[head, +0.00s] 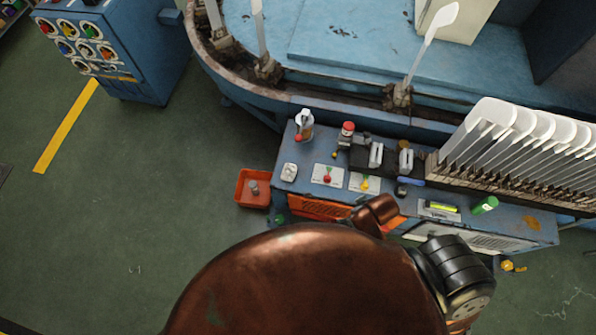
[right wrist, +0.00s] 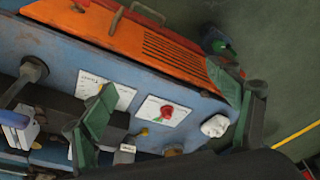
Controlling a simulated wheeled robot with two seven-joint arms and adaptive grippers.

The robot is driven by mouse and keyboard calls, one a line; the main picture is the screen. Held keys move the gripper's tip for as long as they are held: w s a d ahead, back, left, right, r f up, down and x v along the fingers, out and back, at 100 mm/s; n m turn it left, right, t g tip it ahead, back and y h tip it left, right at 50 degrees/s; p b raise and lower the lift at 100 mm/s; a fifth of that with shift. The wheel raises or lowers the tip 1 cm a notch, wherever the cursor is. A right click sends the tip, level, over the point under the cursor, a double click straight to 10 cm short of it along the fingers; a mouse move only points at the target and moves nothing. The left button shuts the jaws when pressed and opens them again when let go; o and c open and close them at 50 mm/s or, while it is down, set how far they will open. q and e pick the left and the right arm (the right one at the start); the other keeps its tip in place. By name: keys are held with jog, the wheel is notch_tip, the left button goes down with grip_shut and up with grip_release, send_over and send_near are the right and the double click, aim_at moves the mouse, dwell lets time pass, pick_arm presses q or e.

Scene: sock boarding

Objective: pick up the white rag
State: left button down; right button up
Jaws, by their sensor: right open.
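The white rag (head: 289,172) is a small crumpled lump on the left end of the blue bench top in the head view. It also shows in the right wrist view (right wrist: 215,126), right of centre, close beside the right-hand finger in the picture. My right gripper (right wrist: 162,80) is open, its two green fingers spread wide with nothing held between them. I cannot tell its height above the bench. In the head view my copper-coloured arm covers the lower middle, and no gripper can be made out. My left gripper is not in view.
Two white cards with a red knob (head: 327,178) and a yellow knob (head: 365,184) lie right of the rag. A white bottle (head: 304,124) stands behind it. A red bin (head: 240,188) is on the floor left of the bench. A row of sock boards (head: 520,135) stands right.

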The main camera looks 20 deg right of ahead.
jog(key=w+a+f+n+y, duration=0.1)
jog(key=w+a+f+n, duration=0.15)
jog(key=w+a, duration=0.4)
jog(key=w+a+f+n+y, duration=0.1)
jog(key=w+a+n, duration=0.25)
jog(key=w, duration=0.55)
jog(key=n, duration=0.2)
send_over(290, 170)
jog(key=s+d, duration=0.2)
jog(key=shift+w+a+r+g, duration=0.15)
jog(key=shift+g, duration=0.25)
jog(key=shift+w+f+n+b, duration=0.25)
jog(key=shift+n+b, duration=0.05)
jog(key=shift+b, duration=0.05)
jog(key=b+x, duration=0.1)
jog(key=x, duration=0.2)
jog(key=b+x, duration=0.1)
jog(key=x, duration=0.3)
jog(key=shift+a+b, duration=0.25)
jog(key=shift+b, duration=0.15)
jog(key=shift+w+r, duration=0.1)
jog(key=c, duration=1.2)
